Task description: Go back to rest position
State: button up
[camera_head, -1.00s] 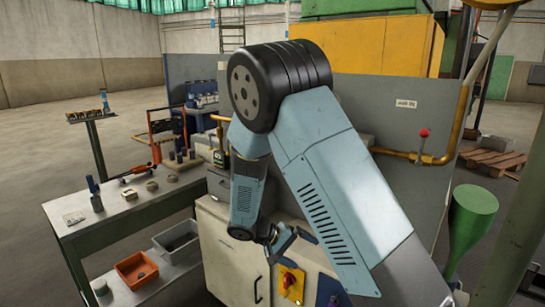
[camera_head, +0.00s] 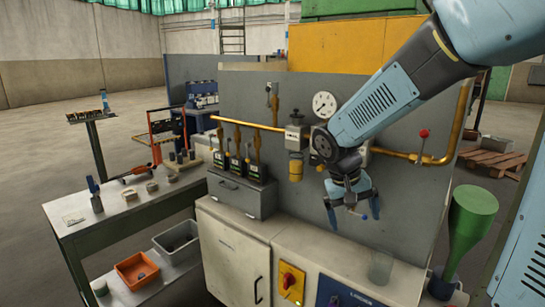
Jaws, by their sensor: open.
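My gripper (camera_head: 352,214) hangs from my blue-grey arm, right of the middle of the picture. It is open, with its two fingers apart and pointing down, and I see nothing between them. It is in front of the grey panel (camera_head: 410,200) and above the light counter of the cabinet (camera_head: 290,236). It appears apart from the counter. My upper arm comes in from the upper right and covers part of the panel's right side.
A brass pipe (camera_head: 455,125) with a red-knobbed valve (camera_head: 423,133) and a gauge (camera_head: 324,104) runs along the panel. A clear cup (camera_head: 380,267) stands on the counter. A green funnel (camera_head: 472,215) is at right. A workbench (camera_head: 125,214) with small parts is at left.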

jog(key=s+d+r+t+y, duration=0.1)
jog(key=s+d+r+t, duration=0.1)
jog(key=s+r, duration=0.3)
jog(key=s+d+r+t+y, duration=0.2)
jog(key=s+r, duration=0.3)
jog(key=s, duration=0.4)
jog(key=shift+s+r+t, duration=0.25)
jog(key=shift+s+t, duration=0.1)
jog(key=shift+t, duration=0.05)
jog(key=shift+c, duration=0.3)
